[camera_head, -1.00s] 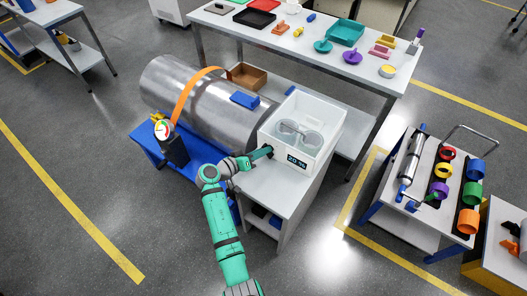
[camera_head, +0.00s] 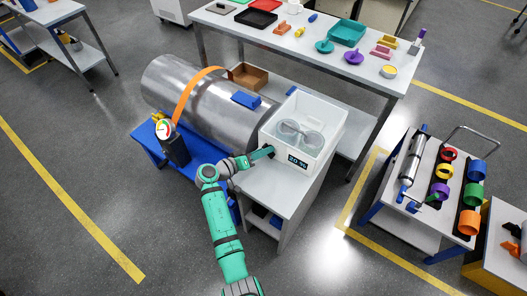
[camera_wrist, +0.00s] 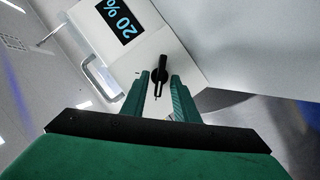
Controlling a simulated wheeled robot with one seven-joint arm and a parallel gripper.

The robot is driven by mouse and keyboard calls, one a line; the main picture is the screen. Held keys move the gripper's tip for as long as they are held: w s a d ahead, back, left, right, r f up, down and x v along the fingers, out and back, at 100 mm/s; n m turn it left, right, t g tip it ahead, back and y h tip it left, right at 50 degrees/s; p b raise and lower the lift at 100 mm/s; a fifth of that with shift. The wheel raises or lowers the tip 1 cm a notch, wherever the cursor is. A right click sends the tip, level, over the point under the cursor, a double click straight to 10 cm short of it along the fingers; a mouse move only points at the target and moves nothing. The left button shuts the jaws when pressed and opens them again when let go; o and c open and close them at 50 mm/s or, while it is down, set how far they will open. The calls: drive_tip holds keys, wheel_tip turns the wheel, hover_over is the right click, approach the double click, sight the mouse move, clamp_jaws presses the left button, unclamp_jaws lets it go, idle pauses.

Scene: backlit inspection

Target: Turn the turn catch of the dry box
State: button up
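The dry box (camera_head: 304,142) is a white box with a clear front and a "20 %" display, standing on a white cabinet. In the wrist view its display (camera_wrist: 121,18) is at the top left. The black turn catch (camera_wrist: 161,68) sits on the white face beside the display, its lever pointing down in the picture toward my gripper. My gripper (camera_wrist: 160,76) is open, with one green finger on each side of the lever and light gaps showing beside it. In the head view my gripper (camera_head: 266,152) is at the box's left front corner, where the catch is mostly hidden.
A large metal cylinder (camera_head: 195,95) with an orange strap lies left of the box. A gauge on a black stand (camera_head: 174,148) is near my arm. A long white table (camera_head: 300,48) with small items stands behind. A cart (camera_head: 440,190) with coloured rings is at the right.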

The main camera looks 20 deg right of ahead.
drive_tip(key=v, duration=1)
drive_tip(key=shift+s+a, duration=0.2)
drive_tip(key=shift+a, duration=0.1)
drive_tip(key=shift+r, duration=0.1)
